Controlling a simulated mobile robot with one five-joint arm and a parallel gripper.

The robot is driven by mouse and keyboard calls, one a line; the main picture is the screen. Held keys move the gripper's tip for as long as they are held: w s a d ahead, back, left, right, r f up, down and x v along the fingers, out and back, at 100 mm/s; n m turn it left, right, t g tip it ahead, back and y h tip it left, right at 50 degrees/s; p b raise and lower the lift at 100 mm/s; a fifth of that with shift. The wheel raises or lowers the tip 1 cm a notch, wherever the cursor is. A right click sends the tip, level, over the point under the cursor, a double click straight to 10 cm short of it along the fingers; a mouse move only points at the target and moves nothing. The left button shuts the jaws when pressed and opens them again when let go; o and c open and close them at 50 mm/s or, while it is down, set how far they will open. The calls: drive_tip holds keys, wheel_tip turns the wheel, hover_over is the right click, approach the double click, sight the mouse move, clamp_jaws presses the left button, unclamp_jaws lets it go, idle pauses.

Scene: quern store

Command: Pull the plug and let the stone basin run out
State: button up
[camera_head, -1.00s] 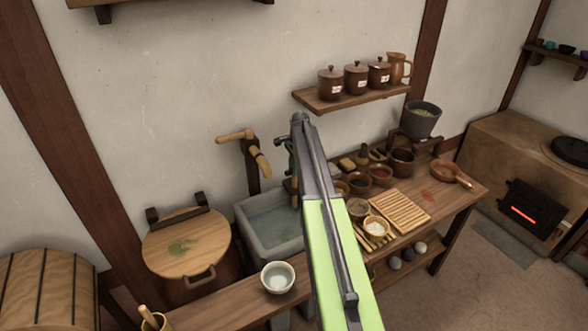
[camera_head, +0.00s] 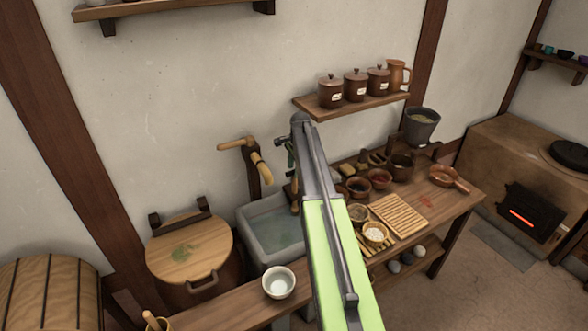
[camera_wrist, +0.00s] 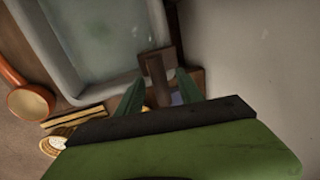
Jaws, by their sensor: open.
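The grey stone basin (camera_head: 250,239) stands left of my arm in the head view, with pale greenish water (camera_head: 284,232) in it. In the wrist view its rim (camera_wrist: 75,90) and water (camera_wrist: 100,35) fill the upper left. My gripper (camera_head: 284,152) shows partly behind my arm in the head view, above the basin's back right. In the wrist view my gripper (camera_wrist: 158,98) has its two green fingers apart. A dark wooden post-like piece (camera_wrist: 155,75) shows beyond and between them, by the basin's corner. I cannot tell whether it is the plug. No plug is clearly visible in the water.
A white bowl (camera_head: 279,282) stands on the bench in front of the basin. A lidded barrel (camera_head: 190,245) stands left. A wooden spout (camera_head: 262,168) juts from the wall. Bowls and a slatted board (camera_head: 399,214) crowd the bench right. A shelf with jars (camera_head: 350,105) hangs above.

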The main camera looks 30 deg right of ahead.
drive_tip(key=s+r+p, duration=0.3)
drive_tip(key=r+p, duration=1.3)
drive_tip(key=r, duration=0.1)
drive_tip(key=shift+s+p, duration=0.2)
drive_tip(key=shift+p, duration=0.1)
